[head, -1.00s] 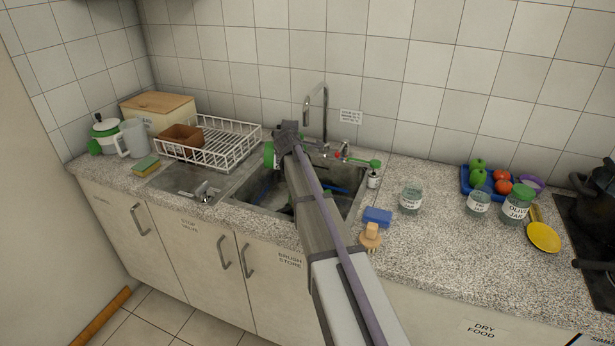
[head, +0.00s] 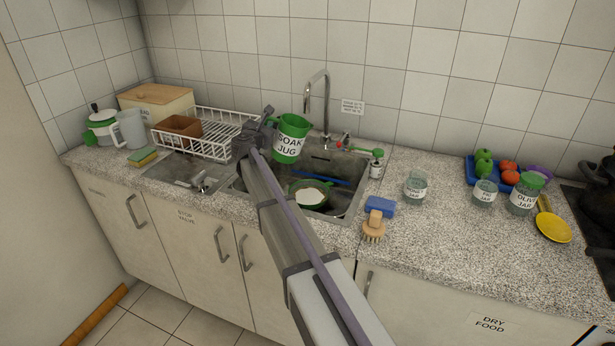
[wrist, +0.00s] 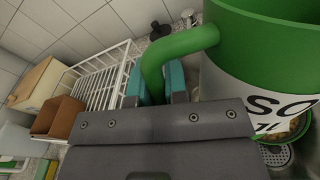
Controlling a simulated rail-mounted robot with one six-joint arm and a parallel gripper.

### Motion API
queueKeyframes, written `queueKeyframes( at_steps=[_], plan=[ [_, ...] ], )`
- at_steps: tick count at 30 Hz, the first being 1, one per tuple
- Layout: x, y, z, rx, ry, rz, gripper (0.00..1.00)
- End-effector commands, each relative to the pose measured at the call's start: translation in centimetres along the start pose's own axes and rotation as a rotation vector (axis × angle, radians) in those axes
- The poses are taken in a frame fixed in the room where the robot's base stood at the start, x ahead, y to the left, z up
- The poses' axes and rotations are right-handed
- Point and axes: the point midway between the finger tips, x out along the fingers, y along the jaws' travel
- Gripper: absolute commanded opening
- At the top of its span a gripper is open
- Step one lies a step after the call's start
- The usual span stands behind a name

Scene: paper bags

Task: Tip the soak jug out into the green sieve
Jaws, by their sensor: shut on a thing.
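The green soak jug (head: 289,137) with a white "SOAK JUG" label is held up over the sink. It looks roughly upright, and its contents are hidden in the head view. My gripper (head: 268,126) is shut on its green handle, which shows in the wrist view (wrist: 178,45) between the teal finger pads. The green sieve (head: 308,194) sits in the sink basin below and a little to the right of the jug. Something pale lies in it. In the wrist view, part of a green rim with brownish contents shows below the jug at the right edge.
The tap (head: 326,100) rises just right of the jug. A white dish rack (head: 228,150) with a brown tub stands to the left. A blue sponge (head: 380,206) and a brush (head: 374,227) lie right of the sink. A blue bar (head: 322,176) lies in the basin.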

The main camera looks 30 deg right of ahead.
Motion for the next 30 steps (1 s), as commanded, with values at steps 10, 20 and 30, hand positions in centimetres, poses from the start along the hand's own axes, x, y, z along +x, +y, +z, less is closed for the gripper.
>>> queueKeyframes(
  at_steps=[10,20,30],
  plan=[
    [0.7,-2.5,-3.7,-0.319,-0.090,0.002,0.00],
    [0.5,-1.7,-1.3,-0.312,-0.088,0.002,0.00],
    [0.3,-1.2,0.4,-0.311,-0.088,0.002,0.00]
  ],
)
